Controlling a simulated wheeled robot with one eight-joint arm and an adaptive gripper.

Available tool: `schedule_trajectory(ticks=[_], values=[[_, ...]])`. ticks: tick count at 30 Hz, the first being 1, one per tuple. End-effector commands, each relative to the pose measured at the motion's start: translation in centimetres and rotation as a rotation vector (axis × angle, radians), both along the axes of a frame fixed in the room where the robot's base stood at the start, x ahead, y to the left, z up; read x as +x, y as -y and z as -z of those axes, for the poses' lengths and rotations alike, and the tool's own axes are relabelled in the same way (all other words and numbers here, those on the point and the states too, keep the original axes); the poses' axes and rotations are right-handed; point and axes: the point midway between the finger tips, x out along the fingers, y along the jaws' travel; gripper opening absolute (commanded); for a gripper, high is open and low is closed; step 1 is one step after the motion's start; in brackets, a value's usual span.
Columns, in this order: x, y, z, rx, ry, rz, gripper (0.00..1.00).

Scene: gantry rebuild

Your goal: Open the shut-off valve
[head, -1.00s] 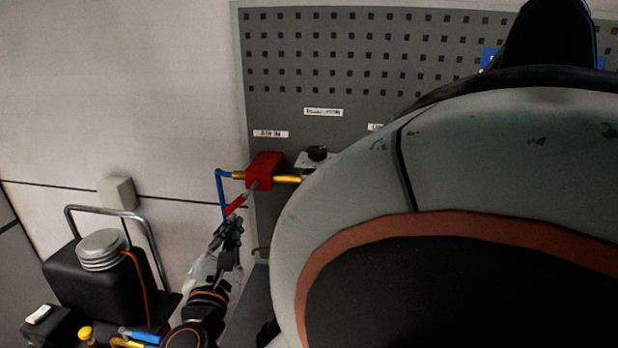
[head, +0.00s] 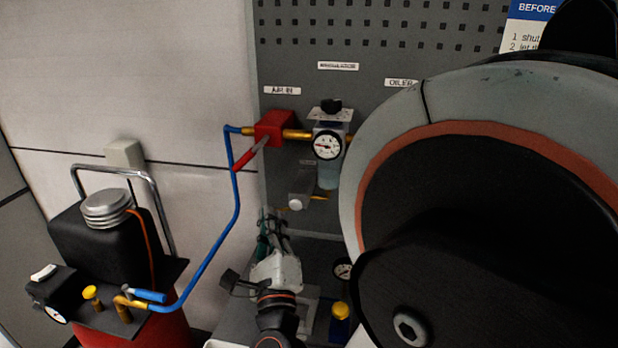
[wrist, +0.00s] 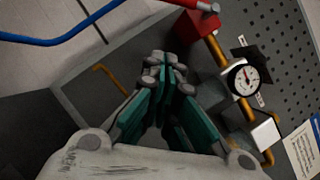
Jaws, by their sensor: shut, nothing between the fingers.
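The shut-off valve is a red block (head: 274,128) on the grey panel, under the "AIR IN" label. Its red lever (head: 248,154) slants down and to the left, across the line of the blue hose. The red block also shows at the top of the wrist view (wrist: 200,25), with the lever at the top edge. My gripper (head: 268,222) is below the lever and apart from it. In the wrist view its teal fingers (wrist: 167,75) are shut with nothing between them. They point toward the panel, below and left of the red block.
A gauge (head: 328,146) and regulator stand right of the valve. The blue hose (head: 212,255) runs down to a compressor (head: 105,240) with a blue-handled tap (head: 148,296) at the left. A small grey block (head: 302,185) juts out below the regulator. White wall is clear to the left.

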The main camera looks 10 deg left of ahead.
Motion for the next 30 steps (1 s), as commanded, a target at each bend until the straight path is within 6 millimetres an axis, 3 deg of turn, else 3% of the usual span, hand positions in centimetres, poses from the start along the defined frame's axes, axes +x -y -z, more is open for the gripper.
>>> schedule_trajectory(ticks=[12, 19, 30], values=[[7.6, -1.8, -2.4, 0.002, 0.0, 0.002, 0.0], [7.0, -4.0, -4.4, 0.002, -0.001, -0.002, 0.0], [6.9, -4.6, -5.2, 0.003, -0.002, 0.001, 0.0]])
